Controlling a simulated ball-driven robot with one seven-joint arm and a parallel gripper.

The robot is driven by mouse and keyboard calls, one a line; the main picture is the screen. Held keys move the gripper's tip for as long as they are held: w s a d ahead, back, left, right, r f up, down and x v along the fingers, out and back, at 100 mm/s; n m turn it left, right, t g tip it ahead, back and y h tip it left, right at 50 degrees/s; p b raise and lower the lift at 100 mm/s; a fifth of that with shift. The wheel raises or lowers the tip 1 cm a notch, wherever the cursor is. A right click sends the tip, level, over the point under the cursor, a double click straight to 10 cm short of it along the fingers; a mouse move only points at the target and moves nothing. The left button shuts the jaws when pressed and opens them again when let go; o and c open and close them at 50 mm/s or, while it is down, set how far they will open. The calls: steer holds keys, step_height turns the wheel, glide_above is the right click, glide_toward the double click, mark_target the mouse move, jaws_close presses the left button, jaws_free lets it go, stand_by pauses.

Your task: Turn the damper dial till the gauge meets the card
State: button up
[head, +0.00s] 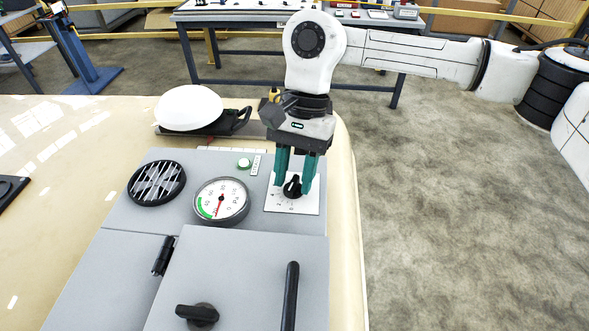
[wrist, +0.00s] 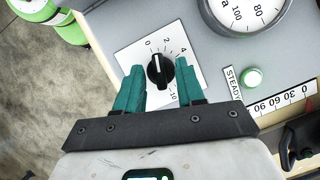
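The damper dial is a black knob (head: 292,187) on a white scale plate (head: 308,206) at the panel's right. In the wrist view the dial (wrist: 160,70) shows a white pointer mark and numbers around it. My gripper (head: 291,183) is over the dial, its green fingers either side of the knob; the wrist view (wrist: 159,72) shows gaps between fingers and knob. The round gauge (head: 221,201) left of the dial has a red needle and a green band at its left. I cannot tell which piece is the card; a label reading STEADY (wrist: 232,86) stands beside a green lamp (wrist: 252,78).
A round black vent (head: 157,183) is left of the gauge. A numbered strip (wrist: 284,101) runs along the panel's edge. A dark handle (head: 290,296) stands up in front. Open floor lies right.

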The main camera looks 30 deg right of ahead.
jaws_close()
stand_by(0.3)
